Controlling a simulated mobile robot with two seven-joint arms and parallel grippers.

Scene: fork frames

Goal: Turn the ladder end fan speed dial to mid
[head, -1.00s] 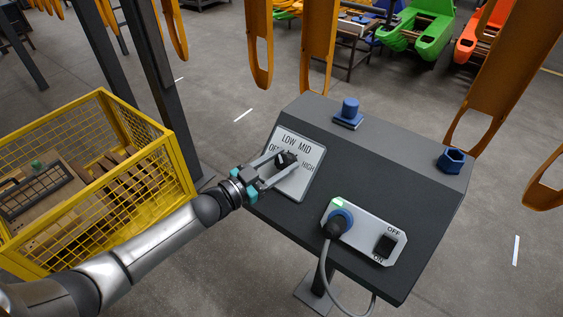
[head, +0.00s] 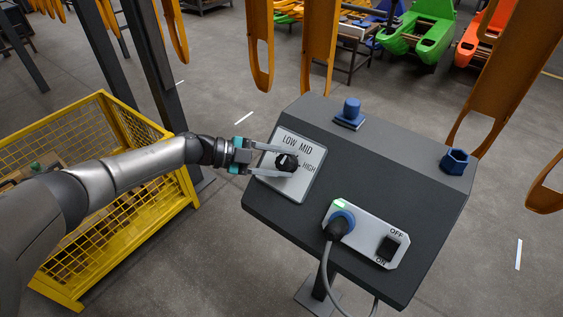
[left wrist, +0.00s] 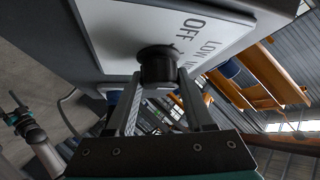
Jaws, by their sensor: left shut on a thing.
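The fan speed dial (head: 287,162) is a round black knob on a white plate (head: 310,185) marked LOW, MID and HIGH, on the sloped top of a dark console. My left gripper (head: 289,165) is shut on the dial, one finger on each side of it. A small pale mark shows on the knob, but its exact heading is unclear. In the left wrist view the dial (left wrist: 158,66) stands between the two fingers, with OFF and LOW beside it. My right gripper (left wrist: 22,118) shows small at the left of that view; its fingers are too small to judge.
The console (head: 390,140) also bears two blue knobs, a plugged-in cable (head: 340,225) and an OFF/ON rocker switch (head: 388,248). A yellow mesh crate (head: 115,105) stands left, under my arm. Orange hangers (head: 320,40) hang behind the console. Grey floor lies around it.

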